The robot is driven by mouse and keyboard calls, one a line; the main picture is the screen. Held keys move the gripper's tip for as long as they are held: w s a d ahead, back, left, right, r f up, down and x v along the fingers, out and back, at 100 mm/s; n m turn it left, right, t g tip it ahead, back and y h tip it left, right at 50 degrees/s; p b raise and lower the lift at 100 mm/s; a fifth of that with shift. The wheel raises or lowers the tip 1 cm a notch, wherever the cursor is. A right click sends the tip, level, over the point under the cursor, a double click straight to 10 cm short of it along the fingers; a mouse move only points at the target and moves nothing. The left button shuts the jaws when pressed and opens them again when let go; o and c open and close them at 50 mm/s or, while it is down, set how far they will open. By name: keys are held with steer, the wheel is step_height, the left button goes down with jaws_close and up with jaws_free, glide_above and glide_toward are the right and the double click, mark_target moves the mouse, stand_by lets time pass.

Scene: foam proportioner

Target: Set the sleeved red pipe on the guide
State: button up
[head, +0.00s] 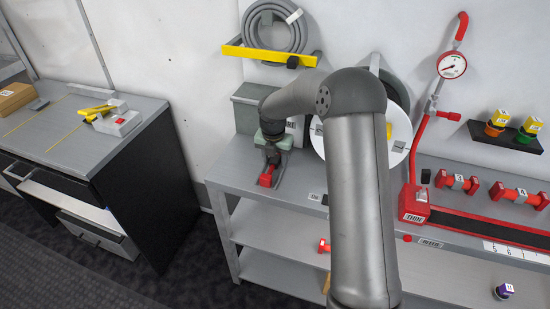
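My gripper (271,158) points down over the left end of the workbench top, seen from behind my arm. A red piece (267,179), which looks like the near end of a red pipe, shows just below and in front of it. The rest of that piece is hidden by the gripper, so its sleeve does not show. A grey-green block (287,158), possibly the guide, stands directly behind and beside the red piece; I cannot tell whether they touch. The fingers are too small and dark to read. Two other red pipes with grey sleeves, numbered 3 (457,182) and 4 (520,196), lie at the right.
A red clamp-like block (414,203) and a dark track lie on the right bench. A gauge (452,65) on red piping and a hose coil (272,30) hang on the wall. A separate cabinet (75,125) stands left across a floor gap. My arm hides the bench middle.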

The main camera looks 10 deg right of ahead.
mark_target(274, 162)
step_height(274, 162, up, 12)
steer(key=s+b, duration=0.1)
steer(key=s+a+r+m, duration=0.1)
steer(key=s+r+m, duration=0.2)
steer(key=s+m, duration=0.5)
steer(key=s+f+m, duration=0.3)
steer(key=s+m, duration=1.8)
steer(key=s, duration=0.8)
steer(key=shift+d+m+g+y, duration=0.3)
steer(key=shift+y, duration=0.1)
